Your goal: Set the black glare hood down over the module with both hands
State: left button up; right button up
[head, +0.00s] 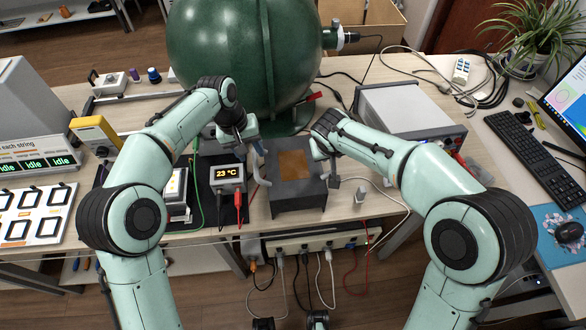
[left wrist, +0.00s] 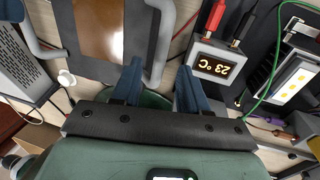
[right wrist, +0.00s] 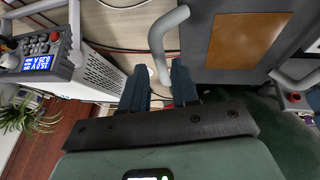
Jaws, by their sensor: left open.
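The black glare hood (head: 297,195), a dark box with a brown panel on top and a grey handle on each side, stands on the bench. The lit LED module (head: 178,190) is on a black mat to its left; it also shows in the left wrist view (left wrist: 297,78). My left gripper (left wrist: 158,75) is open, its fingers either side of the hood's left handle (left wrist: 163,45). My right gripper (right wrist: 160,72) is open, its fingers around the end of the right handle (right wrist: 168,35). Neither visibly closes on its handle.
A display box reading 23 °C (head: 228,177), with red and black leads, stands between module and hood. A green sphere (head: 245,50) stands behind. A power supply (head: 410,110) is at the right. A green wire (head: 193,185) runs near the module.

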aim_at(255, 159)
pick_arm(q)
jog(key=shift+d+f, duration=0.2)
jog(key=shift+f, duration=0.65)
jog(key=shift+d+f, duration=0.15)
jog(key=shift+f, duration=0.7)
jog(key=shift+d+f, duration=0.2)
jog(key=shift+f, duration=0.65)
pick_arm(e)
jog(key=shift+x, duration=2.6)
pick_arm(q)
jog(key=c, duration=0.6)
pick_arm(e)
grip_shut()
pick_arm(q)
grip_shut()
pick_arm(e)
jog(key=shift+r, duration=0.1)
